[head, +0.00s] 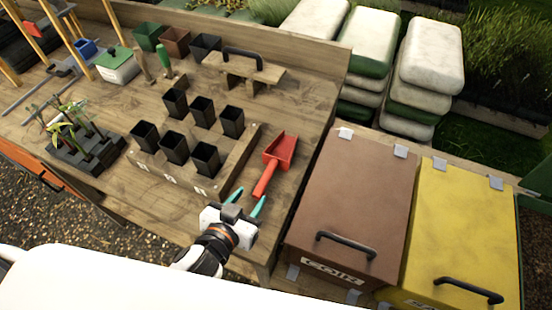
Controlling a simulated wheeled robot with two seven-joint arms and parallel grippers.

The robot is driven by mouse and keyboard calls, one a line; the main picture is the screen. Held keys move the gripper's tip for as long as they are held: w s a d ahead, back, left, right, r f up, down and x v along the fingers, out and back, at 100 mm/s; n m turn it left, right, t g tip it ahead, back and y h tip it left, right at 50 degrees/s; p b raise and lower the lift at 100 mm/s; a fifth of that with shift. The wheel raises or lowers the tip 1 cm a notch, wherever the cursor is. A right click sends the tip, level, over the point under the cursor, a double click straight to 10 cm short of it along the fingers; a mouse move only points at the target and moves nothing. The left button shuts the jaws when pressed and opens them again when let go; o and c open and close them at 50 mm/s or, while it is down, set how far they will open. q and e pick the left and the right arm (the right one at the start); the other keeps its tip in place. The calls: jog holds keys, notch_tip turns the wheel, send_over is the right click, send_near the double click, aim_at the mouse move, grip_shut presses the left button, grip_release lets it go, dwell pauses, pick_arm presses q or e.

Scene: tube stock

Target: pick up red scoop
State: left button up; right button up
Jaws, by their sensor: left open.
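The red scoop (279,153) lies on the right end of the wooden bench, its tray toward the back and its handle toward me. My left gripper (249,199) is at the bench's front right, just short of the scoop's handle end. Its two teal fingers are apart, with nothing seen between them. The handle end is close to the fingertips; I cannot tell whether they touch it. My right gripper is not in view.
Black pots (206,158) stand in and behind a wooden tray (237,160) left of the scoop. A seedling tray (88,150) is farther left. A wooden carrier with a black handle (243,71) stands behind. Brown (356,201) and yellow (468,232) bins stand right of the bench.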

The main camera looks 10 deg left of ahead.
aim_at(264, 180)
pick_arm(q)
jog(key=x, duration=0.3)
jog(key=shift+w+p, duration=0.15)
jog(key=shift+p, duration=0.15)
jog(key=shift+w+d+f, duration=0.15)
jog(key=shift+w+d, duration=0.05)
jog(key=shift+w, duration=0.35)
jog(key=p+x, duration=0.2)
jog(key=x, duration=0.2)
jog(key=shift+w+d, duration=0.15)
jog(key=shift+w, duration=0.15)
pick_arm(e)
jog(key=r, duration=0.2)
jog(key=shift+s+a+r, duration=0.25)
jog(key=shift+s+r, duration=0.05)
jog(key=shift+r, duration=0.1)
pick_arm(q)
jog(key=shift+c, duration=0.7)
grip_shut()
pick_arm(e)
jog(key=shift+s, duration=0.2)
